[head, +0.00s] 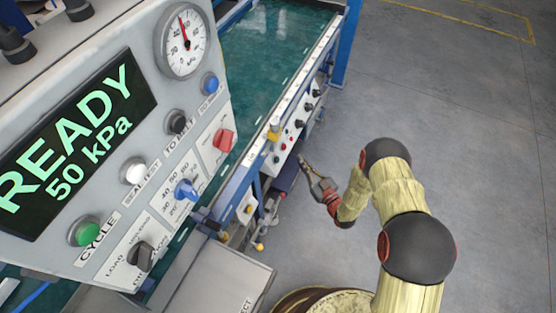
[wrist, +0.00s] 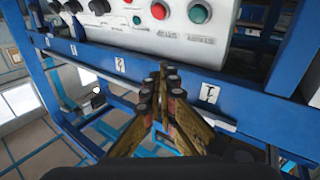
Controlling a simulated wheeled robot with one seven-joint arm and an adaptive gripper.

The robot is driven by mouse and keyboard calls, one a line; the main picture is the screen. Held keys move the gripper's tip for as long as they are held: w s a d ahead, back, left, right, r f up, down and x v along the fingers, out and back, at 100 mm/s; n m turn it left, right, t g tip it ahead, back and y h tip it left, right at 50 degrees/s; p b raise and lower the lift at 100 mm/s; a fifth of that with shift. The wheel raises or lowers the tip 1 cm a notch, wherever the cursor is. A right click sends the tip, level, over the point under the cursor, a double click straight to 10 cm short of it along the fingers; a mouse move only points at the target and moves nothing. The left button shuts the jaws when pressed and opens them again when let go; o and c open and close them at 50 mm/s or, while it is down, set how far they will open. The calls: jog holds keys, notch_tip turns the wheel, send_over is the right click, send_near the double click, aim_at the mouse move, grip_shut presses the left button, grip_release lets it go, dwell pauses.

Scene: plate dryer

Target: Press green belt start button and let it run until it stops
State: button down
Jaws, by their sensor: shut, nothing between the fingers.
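My gripper (head: 303,159) is shut and empty, in front of the side of the conveyor. In the wrist view, my gripper (wrist: 166,72) has its fingertips together, below a pale control panel (wrist: 140,35). A green button (wrist: 200,13) sits on that panel, up and right of the fingertips and apart from them. A red button (wrist: 159,11) is to its left. The panel labels are too blurred to read. In the head view, the panel (head: 287,146) is small, with tiny buttons along the conveyor side. The green belt (head: 270,50) runs away from me.
A large grey console (head: 215,95) at the left reads "READY 50 kPa" and carries a green CYCLE button (head: 88,231), knobs and a gauge (head: 182,40). A blue frame rail (wrist: 235,100) lies below the panel. Grey floor (head: 450,110) is clear at the right.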

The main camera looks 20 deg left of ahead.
aim_at(277, 160)
jog(key=a+f+b, duration=0.3)
jog(key=a+f, duration=0.1)
jog(key=a, duration=0.3)
jog(key=shift+w+a+f+b, duration=0.2)
jog(key=shift+w+a+b, duration=0.1)
jog(key=shift+b, duration=0.1)
jog(key=shift+f, duration=0.1)
dwell(1.2)
jog(key=shift+a+f+b, duration=0.1)
jog(key=shift+a+b, duration=0.15)
jog(key=shift+b, duration=0.15)
